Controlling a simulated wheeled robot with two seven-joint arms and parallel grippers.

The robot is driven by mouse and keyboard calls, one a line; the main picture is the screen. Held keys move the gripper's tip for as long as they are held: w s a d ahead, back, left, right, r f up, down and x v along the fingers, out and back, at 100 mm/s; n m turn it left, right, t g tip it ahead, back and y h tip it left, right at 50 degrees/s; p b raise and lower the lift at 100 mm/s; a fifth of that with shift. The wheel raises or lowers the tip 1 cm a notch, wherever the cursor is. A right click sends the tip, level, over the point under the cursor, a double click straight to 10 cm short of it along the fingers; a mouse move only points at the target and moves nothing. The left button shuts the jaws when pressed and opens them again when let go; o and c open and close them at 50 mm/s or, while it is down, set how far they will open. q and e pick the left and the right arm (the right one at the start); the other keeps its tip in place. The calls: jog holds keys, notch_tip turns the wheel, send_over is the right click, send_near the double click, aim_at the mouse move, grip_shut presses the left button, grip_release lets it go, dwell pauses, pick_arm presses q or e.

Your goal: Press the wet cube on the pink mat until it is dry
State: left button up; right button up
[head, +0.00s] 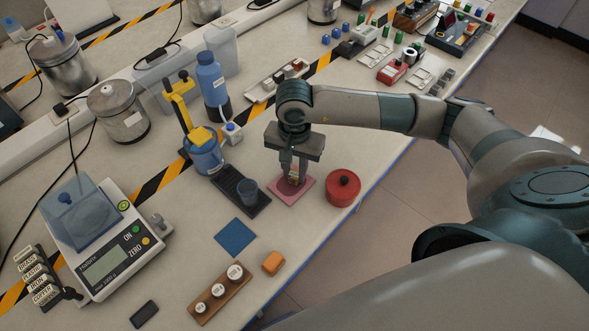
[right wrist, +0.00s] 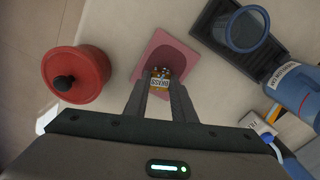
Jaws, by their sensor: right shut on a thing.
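The pink mat (head: 290,199) lies flat on the bench near its front edge; it also shows in the right wrist view (right wrist: 190,58). A darker red patch (right wrist: 163,54) shows on it beside the cube. My right gripper (head: 293,178) points down over the mat, shut on a small brass-coloured cube (right wrist: 160,78) with a label reading BRASS. The cube is at the mat, between the fingertips; I cannot tell if it touches the mat. The fingers partly hide it. My left gripper is not in view.
A red lidded pot (head: 343,189) stands close right of the mat. A dark tray (head: 229,179) with a blue cup (head: 248,190) is close left. A blue cloth (head: 236,237), an orange block (head: 273,263) and a scale (head: 108,265) lie nearer. Bench between them is clear.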

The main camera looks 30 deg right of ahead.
jog(key=shift+w+d+r, duration=0.1)
jog(key=shift+d+r, duration=0.2)
jog(key=shift+r, duration=0.35)
dwell(0.3)
jog(key=shift+f+b, duration=0.5)
jog(key=shift+b, duration=0.2)
dwell(0.5)
